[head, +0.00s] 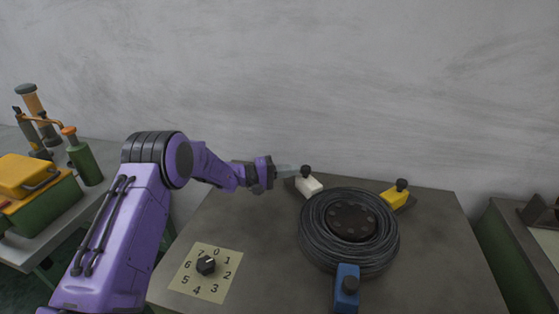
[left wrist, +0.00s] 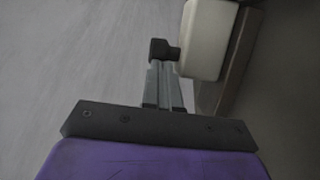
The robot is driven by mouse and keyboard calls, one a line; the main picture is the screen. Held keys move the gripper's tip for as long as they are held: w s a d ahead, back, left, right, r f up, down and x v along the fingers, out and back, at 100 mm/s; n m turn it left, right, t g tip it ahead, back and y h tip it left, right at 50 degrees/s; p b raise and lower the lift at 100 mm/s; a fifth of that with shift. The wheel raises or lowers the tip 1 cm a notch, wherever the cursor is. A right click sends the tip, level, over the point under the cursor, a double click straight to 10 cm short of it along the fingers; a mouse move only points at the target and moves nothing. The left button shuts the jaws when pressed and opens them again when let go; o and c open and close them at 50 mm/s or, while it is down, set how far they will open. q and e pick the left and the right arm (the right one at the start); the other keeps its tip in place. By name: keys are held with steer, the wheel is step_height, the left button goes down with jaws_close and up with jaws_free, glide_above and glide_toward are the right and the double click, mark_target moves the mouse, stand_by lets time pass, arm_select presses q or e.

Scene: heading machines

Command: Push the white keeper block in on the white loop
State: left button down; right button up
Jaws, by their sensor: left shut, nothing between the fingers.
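The white keeper block (head: 309,186) with a black knob on top sits at the back left of the dark wire coil (head: 313,222). In the left wrist view the white block (left wrist: 206,40) is at the top right, with its black knob (left wrist: 163,50) pointing left. My left gripper (head: 297,171) is shut and empty at the block's left side, close to its knob. In the left wrist view its fingertips (left wrist: 164,70) end right by the knob; I cannot tell whether they touch. No separate white loop can be made out. My right gripper is not in view.
A yellow block (head: 393,197) and a blue block (head: 346,290), each with a black knob, stand around the coil. A numbered dial plate (head: 224,258) lies at the table's front left. A side bench with a yellow-lidded box (head: 28,176) is at the left. A wall stands behind.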

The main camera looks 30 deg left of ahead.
arm_select(q)
steer(key=shift+a, duration=0.15)
steer(key=a, duration=0.3)
steer(key=shift+w+a+b, duration=0.15)
steer(key=shift+a+b, duration=0.15)
steer(key=b+v, duration=0.1)
steer(key=v, duration=0.9)
steer(key=shift+b, duration=0.35)
